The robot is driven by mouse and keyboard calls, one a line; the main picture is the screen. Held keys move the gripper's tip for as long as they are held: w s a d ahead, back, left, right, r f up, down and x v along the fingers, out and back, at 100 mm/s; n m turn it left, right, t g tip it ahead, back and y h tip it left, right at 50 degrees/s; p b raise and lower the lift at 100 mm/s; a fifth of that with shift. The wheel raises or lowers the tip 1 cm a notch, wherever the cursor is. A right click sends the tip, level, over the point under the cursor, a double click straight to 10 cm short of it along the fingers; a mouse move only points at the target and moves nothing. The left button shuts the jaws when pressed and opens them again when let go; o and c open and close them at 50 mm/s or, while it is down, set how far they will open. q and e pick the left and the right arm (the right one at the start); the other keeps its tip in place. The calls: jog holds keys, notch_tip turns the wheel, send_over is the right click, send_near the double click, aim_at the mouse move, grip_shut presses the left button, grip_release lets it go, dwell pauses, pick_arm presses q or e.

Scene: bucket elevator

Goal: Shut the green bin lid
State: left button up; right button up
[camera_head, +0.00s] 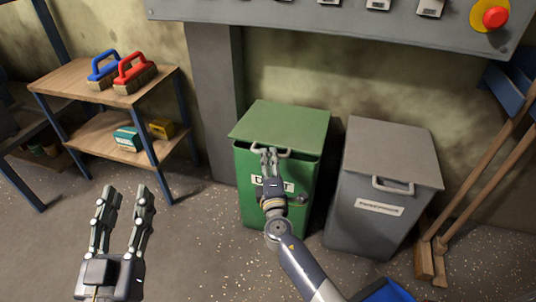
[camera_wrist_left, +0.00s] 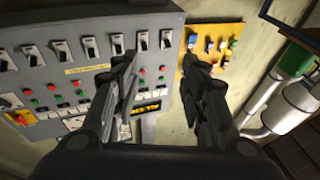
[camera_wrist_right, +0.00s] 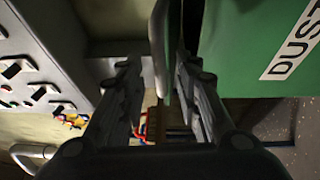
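The green bin (camera_head: 250,200) stands on the floor with its green lid (camera_head: 285,125) nearly level. A narrow dark gap shows under the lid's front edge. The lid has a grey handle (camera_head: 285,154) at its front. My right gripper (camera_head: 268,154) is at this handle and partly hides it. In the right wrist view its fingers (camera_wrist_right: 156,62) are apart, with the handle (camera_wrist_right: 158,45) and the lid's edge between them. Contact cannot be told. My left gripper (camera_head: 125,192) is open and empty, away from the bin at the lower left.
A grey bin (camera_head: 365,225) with its lid down stands close on the right. A wooden shelf (camera_head: 75,80) with brushes is at the left. A grey control panel (camera_head: 300,20) hangs above, with a red button (camera_head: 495,17). Wooden handles lean at the right. Floor left of the green bin is clear.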

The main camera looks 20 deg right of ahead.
pick_arm(q)
jog(key=shift+s+r+t+h, duration=0.15)
jog(key=shift+r+t+h, duration=0.1)
jog(key=shift+r, duration=0.25)
jog(key=shift+s+r+t+h, duration=0.15)
jog(key=shift+r+t, duration=0.1)
jog(key=shift+r, duration=0.25)
pick_arm(e)
jog(key=shift+x, duration=1.75)
grip_shut()
pick_arm(q)
jog(key=shift+f+b, duration=0.1)
jog(key=shift+b, duration=0.2)
pick_arm(e)
jog(key=shift+f, duration=0.15)
